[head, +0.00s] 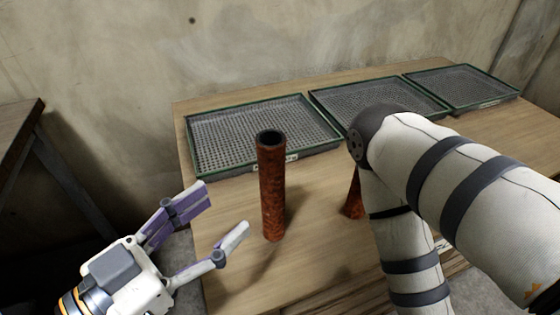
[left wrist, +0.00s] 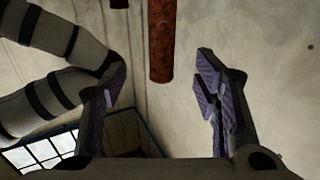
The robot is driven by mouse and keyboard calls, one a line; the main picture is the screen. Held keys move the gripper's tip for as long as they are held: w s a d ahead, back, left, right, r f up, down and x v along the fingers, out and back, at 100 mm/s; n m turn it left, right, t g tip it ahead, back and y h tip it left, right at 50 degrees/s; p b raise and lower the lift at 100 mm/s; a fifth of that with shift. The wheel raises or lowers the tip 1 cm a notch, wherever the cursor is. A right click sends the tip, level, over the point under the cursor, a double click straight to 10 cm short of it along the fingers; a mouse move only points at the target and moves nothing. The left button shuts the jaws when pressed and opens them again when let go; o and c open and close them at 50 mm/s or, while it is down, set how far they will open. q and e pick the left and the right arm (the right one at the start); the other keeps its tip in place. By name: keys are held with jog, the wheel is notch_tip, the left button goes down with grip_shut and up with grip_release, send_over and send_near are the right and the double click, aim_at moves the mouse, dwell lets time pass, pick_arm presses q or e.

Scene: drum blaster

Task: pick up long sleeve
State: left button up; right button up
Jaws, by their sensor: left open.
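The long sleeve (head: 272,190) is a rust-brown hollow tube standing upright on the wooden table, near its left front part. It also shows in the left wrist view (left wrist: 162,40), coming in from the top, beyond the fingers and between their lines. My left gripper (head: 223,210) is open and empty, to the left of the sleeve, with its fingers pointing towards it and apart from it. A second rust-brown piece (head: 353,196) stands to the right, mostly hidden behind my right arm. My right gripper is out of view.
Three green-rimmed mesh trays stand along the back of the wooden table (head: 235,290): left (head: 262,127), middle (head: 340,98) and right (head: 460,85). My right arm crosses the right foreground. Bare tabletop surrounds the sleeve. Another table (head: 20,125) stands at far left.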

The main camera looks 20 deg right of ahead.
aim_at(262, 174)
pick_arm(q)
jog(key=b+x, duration=0.3)
jog(key=shift+w+d+f, duration=0.1)
jog(key=shift+d+f, duration=0.25)
jog(key=shift+d, duration=0.05)
jog(key=x, duration=0.5)
jog(key=r+x, duration=0.1)
jog(key=x, duration=0.2)
jog(key=shift+w+a, duration=0.1)
jog(key=shift+w, duration=0.1)
jog(key=shift+a, duration=0.1)
grip_shut()
jog(key=shift+r, duration=0.15)
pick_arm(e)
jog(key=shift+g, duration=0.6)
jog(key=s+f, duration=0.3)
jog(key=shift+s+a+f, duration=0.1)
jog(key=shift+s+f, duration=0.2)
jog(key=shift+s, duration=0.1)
